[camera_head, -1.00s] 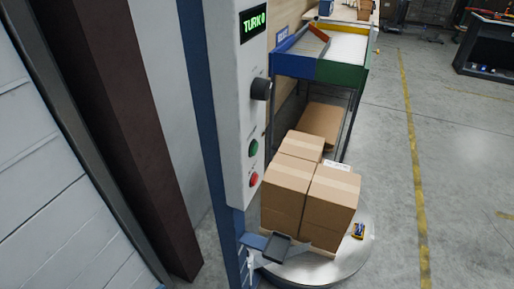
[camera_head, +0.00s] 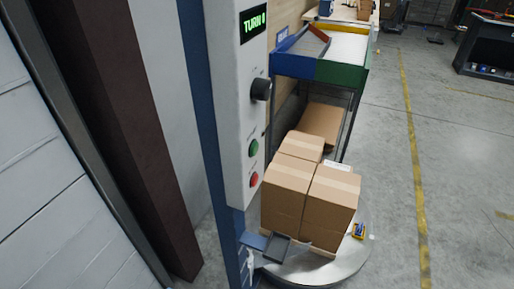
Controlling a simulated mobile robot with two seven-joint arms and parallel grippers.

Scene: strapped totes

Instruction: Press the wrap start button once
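The wrap machine's white control panel (camera_head: 240,120) stands upright on a blue post in the middle of the view. Its green button (camera_head: 253,148) sits above a red button (camera_head: 254,180). A black knob (camera_head: 261,89) is higher up, and a small display (camera_head: 253,21) at the top shows green text that seems to read "TURN 0". Several stacked cardboard boxes (camera_head: 308,190) stand on the round turntable (camera_head: 330,268) right of the panel. Neither of my grippers is in view.
A dark red column (camera_head: 120,130) and a grey wall (camera_head: 50,170) close off the left. A table with blue and green sides (camera_head: 340,74) stands behind the boxes.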

